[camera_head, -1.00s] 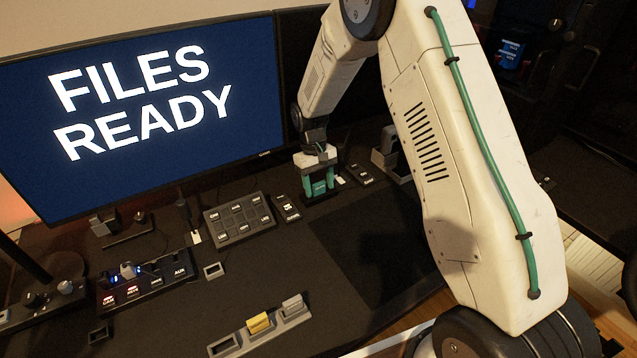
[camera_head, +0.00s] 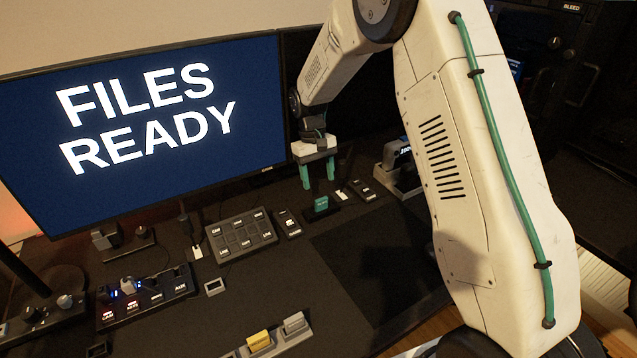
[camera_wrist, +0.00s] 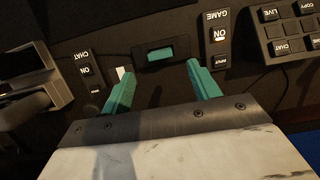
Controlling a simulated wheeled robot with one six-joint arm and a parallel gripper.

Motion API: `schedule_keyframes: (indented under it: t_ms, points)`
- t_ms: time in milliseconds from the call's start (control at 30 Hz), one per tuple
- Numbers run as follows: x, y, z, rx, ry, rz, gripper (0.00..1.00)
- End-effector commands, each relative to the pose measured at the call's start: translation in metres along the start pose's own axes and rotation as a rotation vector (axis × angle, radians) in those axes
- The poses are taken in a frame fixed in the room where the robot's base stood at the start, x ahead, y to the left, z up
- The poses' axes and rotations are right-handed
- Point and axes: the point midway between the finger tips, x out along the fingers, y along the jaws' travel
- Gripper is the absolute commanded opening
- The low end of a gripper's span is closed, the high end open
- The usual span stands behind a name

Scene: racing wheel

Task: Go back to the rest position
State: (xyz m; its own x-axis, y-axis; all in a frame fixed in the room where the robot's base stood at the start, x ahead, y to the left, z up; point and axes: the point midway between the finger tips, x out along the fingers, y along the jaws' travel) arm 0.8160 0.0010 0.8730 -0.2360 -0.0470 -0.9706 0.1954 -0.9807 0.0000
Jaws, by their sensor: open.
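My gripper (camera_head: 318,172) hangs from the arm in front of the dark second screen. Its two teal fingers are apart with nothing between them. Below the fingertips a teal block (camera_head: 321,203) sits in a small black holder on the desk, and the gripper is clear of it. In the wrist view my gripper (camera_wrist: 167,88) shows its open teal fingers at the lower middle. The teal block (camera_wrist: 160,54) lies in its holder beyond the fingertips.
A large monitor (camera_head: 140,130) reads "FILES READY". A button pad (camera_head: 240,235) and small switch boxes (camera_head: 288,223) stand near the holder. A switch panel (camera_head: 147,295) is at left. A tray holds yellow (camera_head: 259,341) and grey (camera_head: 293,324) blocks in front. A dark mat (camera_head: 375,265) is bare.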

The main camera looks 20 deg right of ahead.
Motion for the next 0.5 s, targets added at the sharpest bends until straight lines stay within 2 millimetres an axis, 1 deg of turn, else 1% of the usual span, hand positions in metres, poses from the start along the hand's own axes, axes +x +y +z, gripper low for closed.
schedule_keyframes:
  t_ms: [367,433,500]
  points:
    - [0.0,0.0,0.0,0.002,0.0,0.0,0.61]
    - [0.002,-0.001,0.004,0.011,-0.014,-0.002,0.61]
    - [0.009,-0.002,0.012,0.017,-0.04,-0.006,0.61]
